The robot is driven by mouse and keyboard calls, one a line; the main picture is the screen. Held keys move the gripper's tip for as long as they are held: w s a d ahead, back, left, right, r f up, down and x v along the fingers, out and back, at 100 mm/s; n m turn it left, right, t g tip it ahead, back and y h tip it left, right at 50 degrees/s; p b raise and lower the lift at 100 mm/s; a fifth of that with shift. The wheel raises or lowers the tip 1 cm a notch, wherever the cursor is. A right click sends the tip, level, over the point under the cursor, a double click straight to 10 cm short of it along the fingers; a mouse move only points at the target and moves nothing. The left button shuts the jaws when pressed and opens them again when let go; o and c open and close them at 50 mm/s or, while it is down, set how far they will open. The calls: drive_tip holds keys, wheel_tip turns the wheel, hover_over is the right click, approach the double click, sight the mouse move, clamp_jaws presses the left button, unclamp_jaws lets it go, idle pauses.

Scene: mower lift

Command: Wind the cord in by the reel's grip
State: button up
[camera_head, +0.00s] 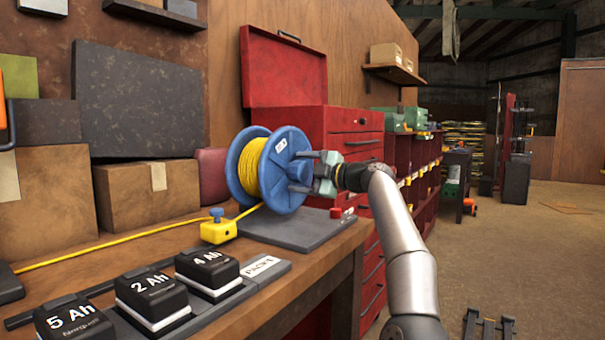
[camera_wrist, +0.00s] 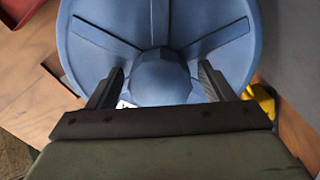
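The blue reel (camera_head: 284,165) stands on a dark base plate (camera_head: 290,228) on the bench, with yellow cord (camera_head: 249,172) wound on its drum. The cord runs through a yellow block with a blue knob (camera_head: 219,229) and on leftward along the bench (camera_head: 110,244). My gripper (camera_head: 306,171) is at the reel's right face. In the wrist view its fingers (camera_wrist: 162,70) stand apart on either side of a rounded blue knob (camera_wrist: 161,78), with gaps visible. I cannot tell whether this knob is the grip or the hub.
Battery packs (camera_head: 152,296) sit at the bench's front. Cardboard boxes (camera_head: 146,194) and a dark panel (camera_head: 135,101) stand behind the cord. A red tool chest (camera_head: 350,140) stands close behind the reel. A small red item (camera_head: 343,212) lies by the base plate. The floor at right is mostly open.

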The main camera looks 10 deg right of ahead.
drive_tip(key=b+v, duration=0.1)
drive_tip(key=v, duration=0.1)
drive_tip(key=b+v, duration=0.3)
drive_tip(key=v, duration=0.1)
drive_tip(key=shift+s+d+f+b, duration=0.15)
drive_tip(key=shift+d+f+b, duration=0.1)
drive_tip(key=shift+f+b, duration=0.1)
drive_tip(key=b+v, duration=0.1)
drive_tip(key=v, duration=1)
drive_tip(key=shift+r, duration=0.5)
drive_tip(key=shift+a, duration=0.1)
drive_tip(key=shift+a, duration=0.1)
